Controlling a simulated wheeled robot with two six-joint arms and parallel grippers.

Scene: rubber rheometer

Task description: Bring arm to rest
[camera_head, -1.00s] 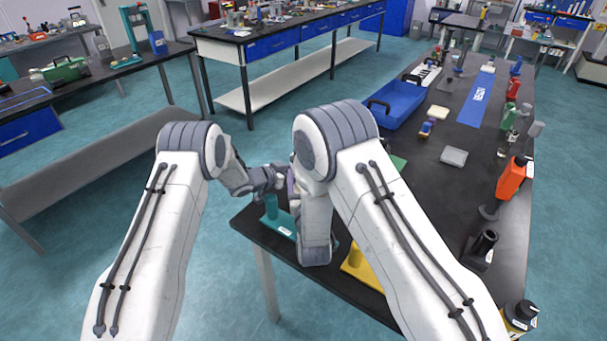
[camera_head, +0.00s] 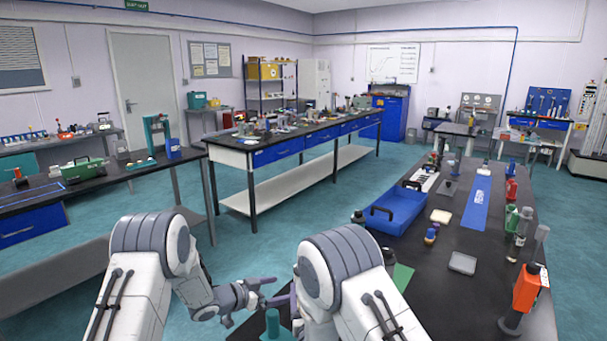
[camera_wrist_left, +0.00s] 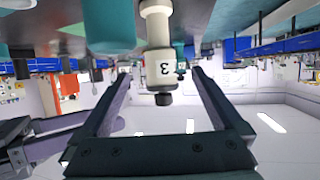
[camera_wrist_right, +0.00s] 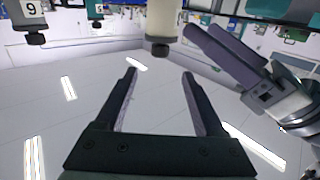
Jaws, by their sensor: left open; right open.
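My left gripper (camera_head: 275,291) is at the bottom of the head view, beside the near left end of the black bench (camera_head: 455,315). In the left wrist view its two fingers (camera_wrist_left: 162,82) are spread. A pale cylinder marked 3 (camera_wrist_left: 160,50), with a dark tip, shows upside down near the gap; I cannot tell whether it touches a finger. My right gripper is hidden behind my own arm in the head view. In the right wrist view its fingers (camera_wrist_right: 160,82) are spread with nothing between them. The left gripper's fingers (camera_wrist_right: 225,55) also show there.
A teal holder (camera_head: 273,325) stands near my left gripper. Open floor (camera_head: 240,255) lies to the left.

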